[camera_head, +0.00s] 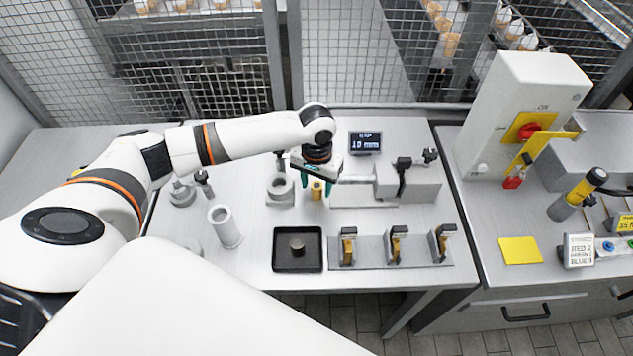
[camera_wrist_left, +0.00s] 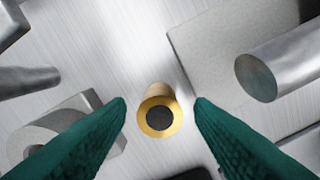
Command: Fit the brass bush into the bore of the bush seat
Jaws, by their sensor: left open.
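The brass bush (camera_head: 317,190) stands on the table, a short yellow ring-ended cylinder with a dark centre. In the left wrist view the bush (camera_wrist_left: 157,117) lies between the two teal fingers, with a gap on each side. My left gripper (camera_head: 316,184) is open above and around it, not touching it as far as I can see. The bush seat appears to be the grey block with a round bore (camera_head: 281,199), just left of the gripper. It also shows in the left wrist view (camera_wrist_left: 88,101), partly hidden by the left finger. My right gripper is not in view.
A fixture with a horizontal rod (camera_head: 410,182) stands close right of the gripper. In front are a black tray (camera_head: 284,267) holding a dark round piece, and a rack (camera_head: 374,258) with several upright brass-and-black items. A grey tube (camera_head: 227,233) stands front left. A display (camera_head: 365,142) reads 10 mm.

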